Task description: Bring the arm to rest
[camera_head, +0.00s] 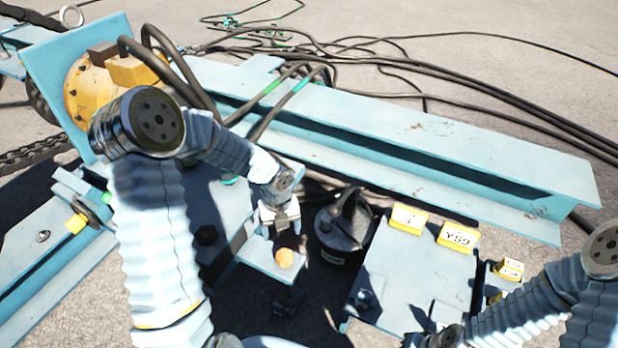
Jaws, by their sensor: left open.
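My left arm (150,230) comes up from the lower left, bends at a dark round joint and reaches down to the right. My left gripper (280,222) is open over the blue steel frame, just above an orange knob (285,258) on a small blue bracket. I see nothing held in it. My right arm (540,300) comes in from the lower right, its wrist low at the bottom edge. Its gripper is out of view.
A blue beam (400,150) crosses behind the arms, with black cables (450,80) beyond it. A black cylindrical unit (345,230) stands right of my left gripper. A blue plate with yellow labels (410,218) lies between the arms. A yellow hub (90,90) is at upper left.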

